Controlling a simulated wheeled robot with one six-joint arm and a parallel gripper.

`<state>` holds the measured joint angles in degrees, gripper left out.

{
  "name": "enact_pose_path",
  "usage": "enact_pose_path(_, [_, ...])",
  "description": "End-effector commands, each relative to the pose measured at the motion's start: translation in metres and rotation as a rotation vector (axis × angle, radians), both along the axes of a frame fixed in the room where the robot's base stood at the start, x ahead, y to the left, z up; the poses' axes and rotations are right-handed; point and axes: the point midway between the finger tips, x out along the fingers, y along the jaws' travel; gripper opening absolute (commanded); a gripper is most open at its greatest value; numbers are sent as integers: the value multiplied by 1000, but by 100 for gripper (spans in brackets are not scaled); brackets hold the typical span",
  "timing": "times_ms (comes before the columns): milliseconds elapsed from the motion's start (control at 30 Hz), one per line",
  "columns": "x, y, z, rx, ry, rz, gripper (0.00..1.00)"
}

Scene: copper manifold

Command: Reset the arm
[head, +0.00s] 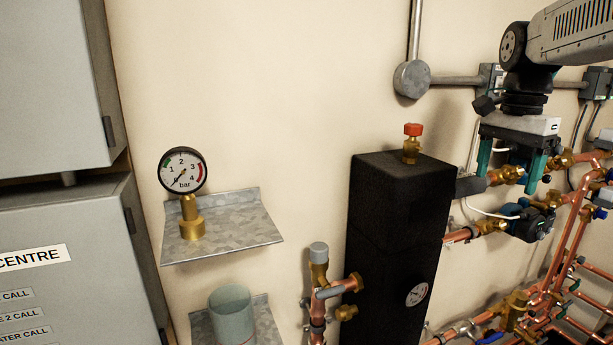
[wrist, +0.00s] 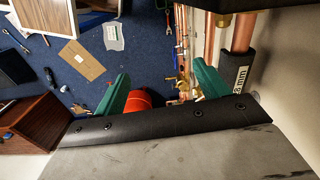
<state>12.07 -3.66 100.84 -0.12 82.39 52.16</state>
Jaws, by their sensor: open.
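My gripper (head: 509,168) is at the upper right of the head view, pointing down, with its two green fingers apart. It is in front of the copper pipework to the right of the black insulated block (head: 385,225). Nothing shows between the fingers in the head view beyond brass fittings and pipe behind them. In the wrist view the green fingers (wrist: 160,88) are also spread, with the floor and pipework beyond. Whether a finger touches a pipe cannot be told.
A pressure gauge (head: 183,172) stands on a metal shelf (head: 255,233); a glass-like cup (head: 231,312) sits on a lower shelf. A red-capped valve (head: 412,142) tops the block. Grey cabinets (head: 50,85) stand left. The wrist view shows cardboard (wrist: 82,60) and tools on blue floor.

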Motion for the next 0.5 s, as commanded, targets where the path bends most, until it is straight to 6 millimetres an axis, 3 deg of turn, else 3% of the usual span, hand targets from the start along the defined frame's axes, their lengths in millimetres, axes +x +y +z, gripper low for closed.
enact_pose_path(267, [-13,2,-26,6,24,191,74])
enact_pose_path(500, [-62,23,-54,10,30,468,74])
